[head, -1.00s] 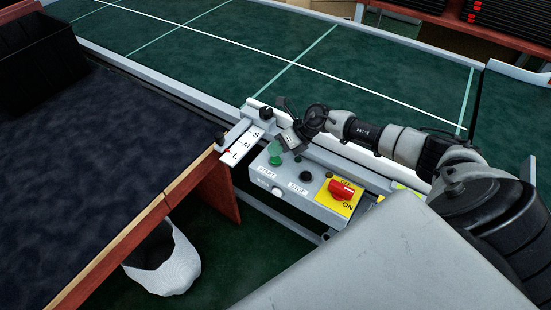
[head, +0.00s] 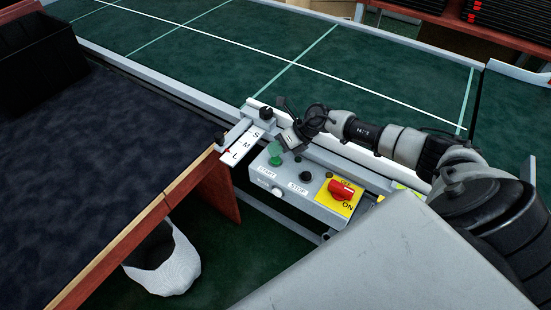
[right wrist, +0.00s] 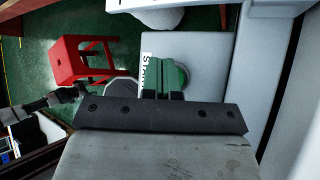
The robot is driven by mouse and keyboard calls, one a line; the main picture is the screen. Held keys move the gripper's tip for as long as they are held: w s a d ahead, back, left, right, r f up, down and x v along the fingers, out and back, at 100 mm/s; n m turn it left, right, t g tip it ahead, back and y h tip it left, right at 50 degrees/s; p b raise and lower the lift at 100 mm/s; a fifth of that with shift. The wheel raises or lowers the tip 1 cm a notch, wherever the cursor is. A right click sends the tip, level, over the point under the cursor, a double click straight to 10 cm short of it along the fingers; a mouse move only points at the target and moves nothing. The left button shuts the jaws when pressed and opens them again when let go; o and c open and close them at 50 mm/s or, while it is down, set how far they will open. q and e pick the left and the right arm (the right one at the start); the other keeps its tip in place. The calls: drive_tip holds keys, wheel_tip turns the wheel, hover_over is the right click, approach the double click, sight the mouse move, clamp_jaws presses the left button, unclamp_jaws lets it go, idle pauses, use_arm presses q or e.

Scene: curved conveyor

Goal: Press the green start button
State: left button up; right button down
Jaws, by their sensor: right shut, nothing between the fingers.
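The green start button (head: 275,159) is on top of the grey control box (head: 325,212), behind the START label. In the right wrist view the green button (right wrist: 170,72) is straight ahead of my fingertips. My right gripper (head: 283,144) reaches in from the right and is right over the button, partly covering it. The right gripper (right wrist: 163,92) is shut with nothing between the fingers. I cannot tell whether the fingertips touch the button.
A black stop button (head: 305,176) and a red switch on a yellow plate (head: 341,190) are on the same box. A white S-M-L scale (head: 243,145) stands left of it. The green conveyor (head: 230,45) runs behind. A red stool (right wrist: 80,60) shows in the wrist view.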

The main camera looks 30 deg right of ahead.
sight(276, 158)
drive_tip(key=shift+f, duration=0.15)
drive_tip(key=shift+f+b, duration=0.25)
drive_tip(key=shift+b, duration=0.1)
drive_tip(key=shift+f+b, duration=0.4)
drive_tip(key=shift+f, duration=0.1)
idle(0.6)
drive_tip(key=shift+r, duration=0.15)
drive_tip(key=shift+r+p, duration=0.75)
wheel_tip(276, 158, up, 5)
drive_tip(key=p, duration=0.4)
idle(0.4)
